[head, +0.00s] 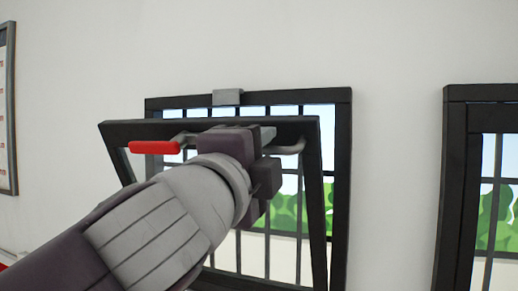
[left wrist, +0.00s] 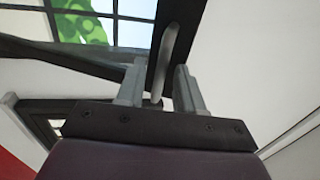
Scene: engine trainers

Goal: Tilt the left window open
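The left window (head: 346,200) has a black frame. Its black sash (head: 313,200) is tilted, with the top edge leaning out from the frame into the room. A red-gripped lever (head: 155,147) sticks out to the left at the top of the sash. A grey curved handle (head: 290,147) shows at the right of the sash top. My left gripper (head: 268,150) is at the sash's top rail, its fingertips mostly hidden there. In the left wrist view, my left gripper's fingers (left wrist: 160,85) are apart, with a grey curved bar (left wrist: 166,55) between them. My right gripper is out of view.
A second black-framed window (head: 455,190) is at the right, with bare white wall between the two. A grey block (head: 228,97) sits on the left window's top frame. A framed board (head: 8,110) hangs at the far left.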

